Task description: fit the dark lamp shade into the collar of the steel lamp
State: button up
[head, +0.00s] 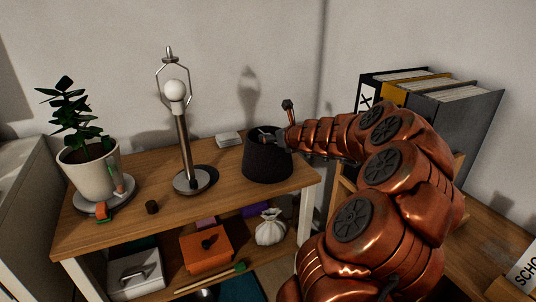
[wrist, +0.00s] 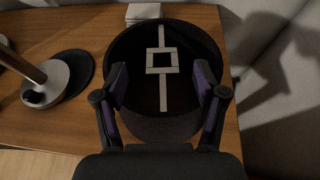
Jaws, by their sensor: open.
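The dark lamp shade (head: 268,162) stands upright on the wooden shelf top, near its right end. In the wrist view the shade (wrist: 160,125) is seen from above, with a pale crossbar and square ring (wrist: 162,62) across its opening. The steel lamp (head: 185,150) stands upright to the left, with a bare bulb and a wire frame around it; its round base (wrist: 58,80) shows at the left in the wrist view. My gripper (head: 273,137) is open at the shade's top. Its fingers (wrist: 160,75) are spread over the opening; whether they touch the shade I cannot tell.
A potted plant (head: 95,175) stands at the left end. Binders (head: 450,110) stand at the right. An orange box (head: 206,248) and a white pouch (head: 270,228) are below.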

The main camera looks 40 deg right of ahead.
jog(key=x, duration=0.4)
jog(key=shift+w+d+f, duration=0.1)
jog(key=shift+d+f, duration=0.05)
jog(key=shift+f, duration=0.1)
jog(key=shift+c, duration=0.3)
grip_shut()
